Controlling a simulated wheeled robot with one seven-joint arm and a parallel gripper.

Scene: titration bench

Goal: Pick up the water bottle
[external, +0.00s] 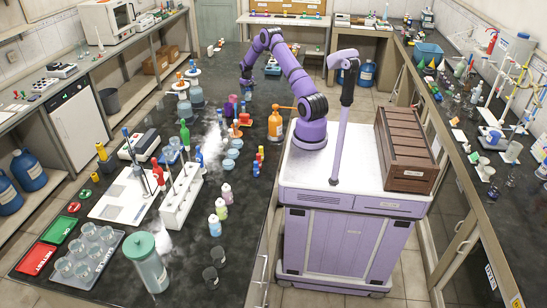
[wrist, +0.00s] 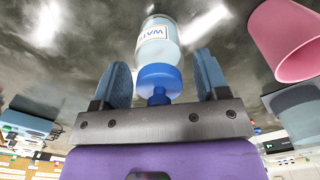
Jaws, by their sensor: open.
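The water bottle (wrist: 158,46) shows in the wrist view, with a clear body, a blue cap and nozzle, and a white label reading "WAT". My gripper (wrist: 161,72) is open, with one blue finger on each side of the blue cap. The bottle's body reaches beyond the fingertips, and I see gaps between the cap and both fingers. In the external view my gripper (external: 246,89) is low over the far part of the dark bench. I cannot make out the water bottle there with certainty.
A pink cup (wrist: 290,38) stands to the right of the bottle in the wrist view. Several glass vessels and a white rack (external: 181,197) stand to the left.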

